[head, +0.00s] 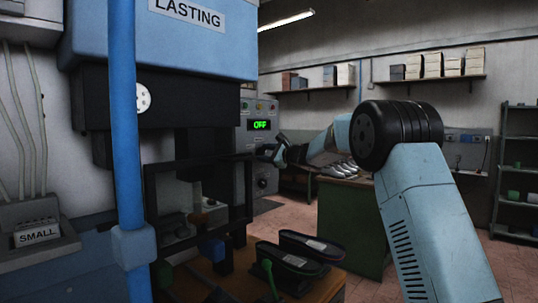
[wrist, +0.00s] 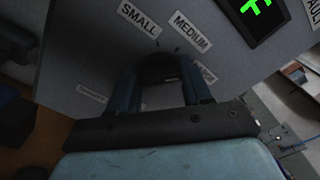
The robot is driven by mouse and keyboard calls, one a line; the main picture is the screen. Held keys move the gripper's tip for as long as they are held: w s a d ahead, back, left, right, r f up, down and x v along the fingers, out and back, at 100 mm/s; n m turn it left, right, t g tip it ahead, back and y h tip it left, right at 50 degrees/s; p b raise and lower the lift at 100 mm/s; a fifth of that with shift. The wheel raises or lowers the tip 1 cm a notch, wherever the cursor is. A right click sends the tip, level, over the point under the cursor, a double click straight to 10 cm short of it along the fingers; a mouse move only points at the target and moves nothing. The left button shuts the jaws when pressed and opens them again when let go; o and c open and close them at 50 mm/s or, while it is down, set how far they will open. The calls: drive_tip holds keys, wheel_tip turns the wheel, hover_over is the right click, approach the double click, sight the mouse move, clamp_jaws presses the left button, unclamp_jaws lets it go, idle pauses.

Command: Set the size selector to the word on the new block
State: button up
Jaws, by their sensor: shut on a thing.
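In the wrist view the two fingers of my gripper (wrist: 162,95) are closed around a dark round selector knob (wrist: 160,66) on a grey panel. Labels SMALL (wrist: 139,20) and MEDIUM (wrist: 191,31) stand above it; a third label (wrist: 205,73) is partly hidden by the right finger. The knob's pointer is too dark to read. In the head view my gripper (head: 268,151) is at the panel (head: 258,110), and the knob is hidden. A grey block-like piece at the left bears a label SMALL (head: 38,235). I cannot tell whether it is the new block.
The panel has a lit green display (head: 260,125), apparently OFF, and a lower knob (head: 262,183). The blue press marked LASTING (head: 187,14) and a blue post (head: 125,130) fill the left. Two dark shoe-shaped pieces (head: 287,262) lie on a brown bench; a green bench (head: 350,220) stands behind.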

drive_tip(key=n, duration=0.4)
drive_tip(key=shift+s+a, duration=0.1)
drive_tip(key=shift+a, duration=0.2)
drive_tip(key=n, duration=0.4)
drive_tip(key=shift+a+f+n, duration=0.1)
drive_tip(key=shift+f+n, duration=0.1)
drive_tip(key=shift+n, duration=0.1)
drive_tip(key=n, duration=0.4)
drive_tip(key=shift+f+n, duration=0.2)
drive_tip(key=shift+n, duration=0.1)
drive_tip(key=shift+f+n, duration=0.15)
drive_tip(key=shift+n, duration=1.65)
drive_tip(key=o, duration=0.8)
drive_tip(key=shift+c, duration=0.2)
drive_tip(key=o, duration=0.3)
